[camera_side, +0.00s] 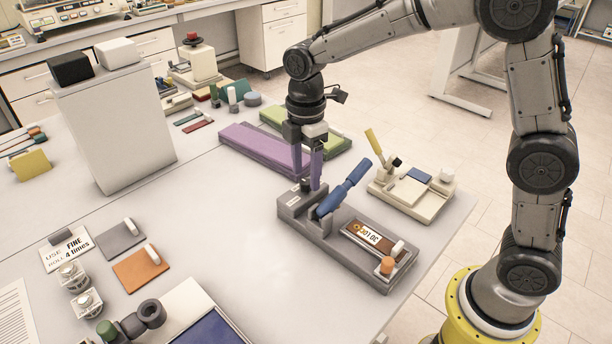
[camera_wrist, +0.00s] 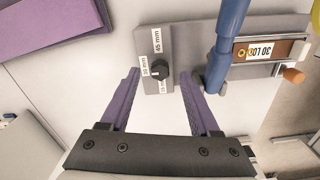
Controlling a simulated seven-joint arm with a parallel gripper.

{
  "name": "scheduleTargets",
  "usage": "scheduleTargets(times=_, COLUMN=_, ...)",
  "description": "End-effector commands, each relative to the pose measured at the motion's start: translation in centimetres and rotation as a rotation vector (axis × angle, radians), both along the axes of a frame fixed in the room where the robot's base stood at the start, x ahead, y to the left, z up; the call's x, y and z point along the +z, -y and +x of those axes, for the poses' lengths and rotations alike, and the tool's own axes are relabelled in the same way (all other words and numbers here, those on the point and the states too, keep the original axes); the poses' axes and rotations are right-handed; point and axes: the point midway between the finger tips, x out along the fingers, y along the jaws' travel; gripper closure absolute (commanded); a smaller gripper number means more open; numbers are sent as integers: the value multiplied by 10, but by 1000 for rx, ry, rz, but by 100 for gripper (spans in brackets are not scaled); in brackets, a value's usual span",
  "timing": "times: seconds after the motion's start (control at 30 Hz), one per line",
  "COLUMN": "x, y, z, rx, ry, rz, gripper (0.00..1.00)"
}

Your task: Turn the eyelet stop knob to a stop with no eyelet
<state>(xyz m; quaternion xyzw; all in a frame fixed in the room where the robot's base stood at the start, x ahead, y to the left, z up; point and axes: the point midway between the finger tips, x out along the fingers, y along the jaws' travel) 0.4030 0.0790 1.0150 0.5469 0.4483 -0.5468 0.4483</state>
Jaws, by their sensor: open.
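The eyelet stop knob (camera_wrist: 159,71) is a small black knob on a grey plate at the left end of the grey fixture (camera_wrist: 180,44). White labels with mm markings surround it; one reads 45 mm, the smaller ones are hard to read. My gripper (camera_wrist: 160,78) is open, its two purple fingers on either side of the knob with gaps to both. In the side view my gripper (camera_side: 312,184) points down over the fixture's left end, and the knob (camera_side: 305,185) is partly hidden by the fingers. A light mark on the knob points toward the left label.
A blue lever (camera_side: 343,190) rises right beside my gripper. The fixture also holds a brown strip with a label (camera_side: 368,236) and an orange knob (camera_side: 387,265). A purple block (camera_side: 262,148) lies behind, and a cream device (camera_side: 412,190) stands to the right.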

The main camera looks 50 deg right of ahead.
Motion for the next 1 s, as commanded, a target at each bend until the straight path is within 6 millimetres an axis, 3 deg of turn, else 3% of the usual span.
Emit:
scheduleTargets(times=0.2, x=-18, y=0, z=0, rx=0, ry=-2, rz=-1, gripper=37)
scheduleTargets(times=0.5, x=-19, y=0, z=0, rx=0, ry=0, rz=0, gripper=37)
scheduleTargets(times=0.87, x=-19, y=0, z=0, rx=0, ry=0, rz=0, gripper=100)
scheduleTargets(times=1.0, x=-19, y=0, z=0, rx=0, ry=0, rz=0, gripper=100)
